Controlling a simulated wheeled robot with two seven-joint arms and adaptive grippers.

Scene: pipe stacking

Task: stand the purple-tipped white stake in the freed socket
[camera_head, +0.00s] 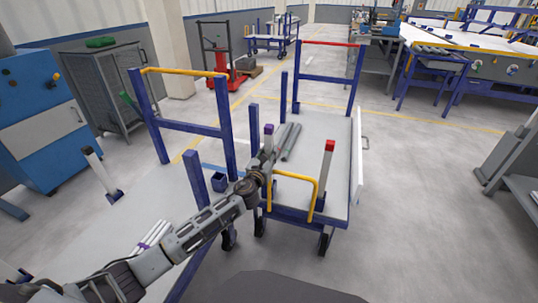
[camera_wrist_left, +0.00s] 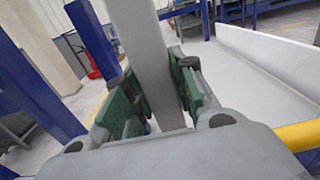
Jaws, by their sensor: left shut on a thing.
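The white stake with a purple tip (camera_head: 268,131) is upright in the head view, near the middle of the carts. My left gripper (camera_head: 264,163) is shut on it below the tip. The left wrist view shows the stake (camera_wrist_left: 152,60) as a pale, slightly tilted bar between the green finger pads (camera_wrist_left: 150,98). The stake's lower end is hidden by my gripper, so I cannot tell whether it touches a socket. A small blue open socket (camera_head: 219,182) shows just left of my gripper. My right gripper is not in view.
A red-tipped white stake (camera_head: 327,167) stands at the right cart's near corner, beside a yellow rail (camera_head: 316,182). Grey pipes (camera_head: 290,142) lie on that cart. Blue posts (camera_head: 196,180) rise near my arm. White purple-ended pipes (camera_head: 152,235) lie at lower left.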

